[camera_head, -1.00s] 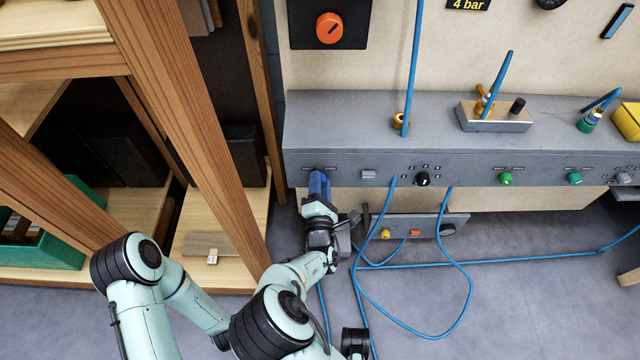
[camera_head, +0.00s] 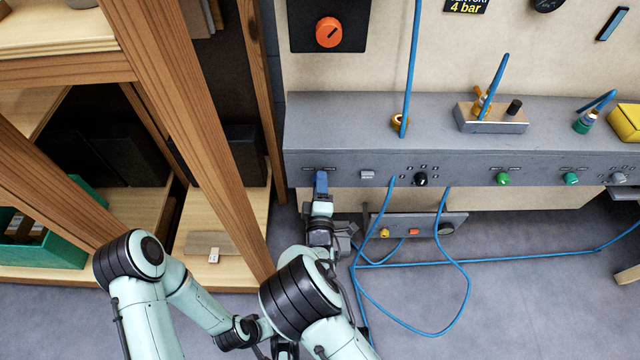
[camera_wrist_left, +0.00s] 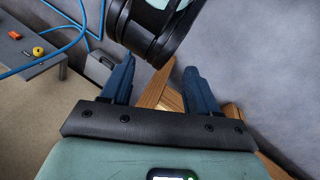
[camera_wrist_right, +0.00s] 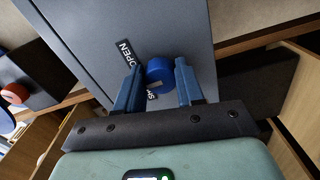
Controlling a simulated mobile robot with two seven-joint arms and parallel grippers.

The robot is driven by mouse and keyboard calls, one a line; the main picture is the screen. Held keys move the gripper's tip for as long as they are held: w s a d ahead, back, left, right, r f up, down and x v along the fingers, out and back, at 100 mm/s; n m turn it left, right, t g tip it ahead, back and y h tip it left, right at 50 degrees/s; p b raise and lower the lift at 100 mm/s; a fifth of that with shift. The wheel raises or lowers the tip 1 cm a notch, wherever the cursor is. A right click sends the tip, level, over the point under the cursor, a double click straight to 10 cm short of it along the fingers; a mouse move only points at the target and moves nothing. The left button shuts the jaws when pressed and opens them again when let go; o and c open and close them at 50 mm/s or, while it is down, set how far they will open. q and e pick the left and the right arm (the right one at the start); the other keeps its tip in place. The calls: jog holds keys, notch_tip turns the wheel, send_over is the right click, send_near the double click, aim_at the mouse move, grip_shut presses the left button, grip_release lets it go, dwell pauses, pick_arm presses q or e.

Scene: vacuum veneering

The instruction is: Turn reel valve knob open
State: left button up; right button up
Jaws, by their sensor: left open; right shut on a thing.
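The reel valve knob (camera_wrist_right: 160,73) is a round blue knob on the grey panel, seen in the right wrist view. An OPEN label (camera_wrist_right: 125,53) is beside it, and another label is partly hidden by my fingers. My right gripper (camera_wrist_right: 157,80) is shut on the knob, one blue finger on each side. In the head view my right gripper (camera_head: 321,182) is at the left end of the panel's front face and hides the knob. My left gripper (camera_wrist_left: 158,75) is open and empty in the left wrist view, away from the knob.
The grey panel (camera_head: 460,172) carries a black selector (camera_head: 420,179) and green knobs (camera_head: 503,178) further right. A wooden shelf (camera_head: 190,120) stands close on the left. Blue hoses (camera_head: 470,285) loop over the floor. A small control box (camera_head: 462,217) is below the panel.

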pick_arm(q)
jog(key=shift+w+a+f+b, duration=0.25)
jog(key=shift+w+f+b, duration=0.1)
jog(key=shift+w, duration=0.1)
jog(key=shift+w+a+f+b, duration=0.2)
jog(key=shift+w+f+b, duration=0.1)
jog(key=shift+w, duration=0.15)
pick_arm(e)
jog(key=shift+a+m, duration=0.1)
jog(key=shift+m, duration=4.5)
jog(key=o, duration=1)
jog(key=shift+o, duration=0.2)
jog(key=shift+f, duration=0.1)
pick_arm(q)
jog(key=s+r+p, duration=0.1)
jog(key=s+d+r, duration=0.1)
jog(key=shift+s+d+p, duration=0.15)
jog(key=shift+s+p, duration=0.15)
jog(key=shift+p, duration=0.1)
pick_arm(e)
jog(key=s, duration=1.3)
jog(key=shift+s, duration=0.2)
